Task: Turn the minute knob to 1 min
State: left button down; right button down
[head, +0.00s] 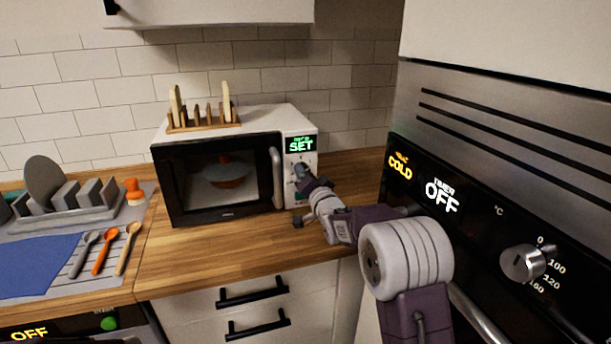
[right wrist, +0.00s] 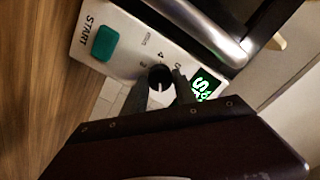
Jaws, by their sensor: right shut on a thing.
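The white microwave (head: 232,165) stands on the wooden counter, with its display (head: 301,145) lit green and reading "SET". My right gripper (head: 305,180) is at the microwave's control panel, below the display. In the right wrist view, the dark round minute knob (right wrist: 160,78) sits between the two fingers of my right gripper (right wrist: 160,92), which is shut on it. A light pointer line shows on the knob face. Part of the dial numbers is hidden by the fingers. A green START button (right wrist: 105,43) lies beside the dial. My left gripper is not in view.
The microwave door handle (head: 277,177) is just left of the panel. A wooden rack (head: 203,122) stands on the microwave. The oven front (head: 490,210) with a knob (head: 522,263) is close on the right. A dish rack (head: 70,205) and spoons lie at left.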

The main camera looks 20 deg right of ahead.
jog(key=shift+m, duration=0.4)
jog(key=c, duration=1)
grip_release()
jog(key=shift+o, duration=0.2)
jog(key=s, duration=0.9)
jog(key=shift+d+b, duration=0.2)
jog(key=shift+b, duration=0.25)
jog(key=shift+s, duration=0.1)
